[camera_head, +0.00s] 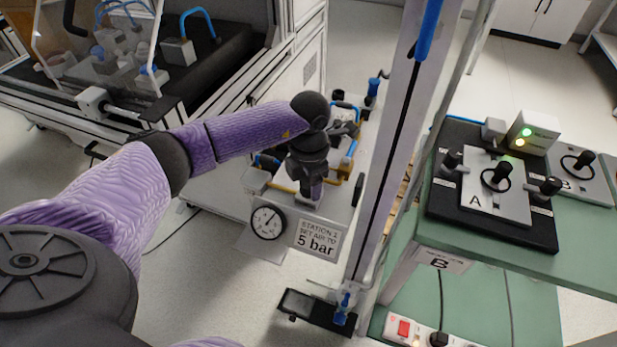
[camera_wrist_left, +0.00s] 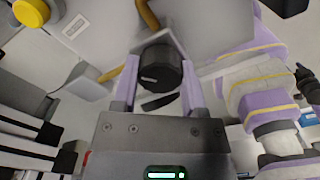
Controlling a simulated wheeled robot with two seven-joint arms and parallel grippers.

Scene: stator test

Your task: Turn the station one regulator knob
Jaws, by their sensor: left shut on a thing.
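The black regulator knob (camera_wrist_left: 160,74), with a white mark on its face, sits between the two purple fingers of my left gripper (camera_wrist_left: 160,84) in the left wrist view. The gripper is shut on it. In the head view my left gripper (camera_head: 311,189) points down at the top of the air station, and the arm and wrist hide the knob there. A round white pressure gauge (camera_head: 268,222) is on the station's front, beside a sign (camera_head: 318,240) reading "5 bar". The sign's station number is too small to be sure of. My right gripper is not in view.
A grey upright post (camera_head: 390,150) stands just right of the station. Right of it, a green bench (camera_head: 480,248) carries a black test fixture (camera_head: 440,205) and a box with lit lamps (camera_head: 532,132). A glass-fronted machine (camera_head: 95,45) is at the upper left.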

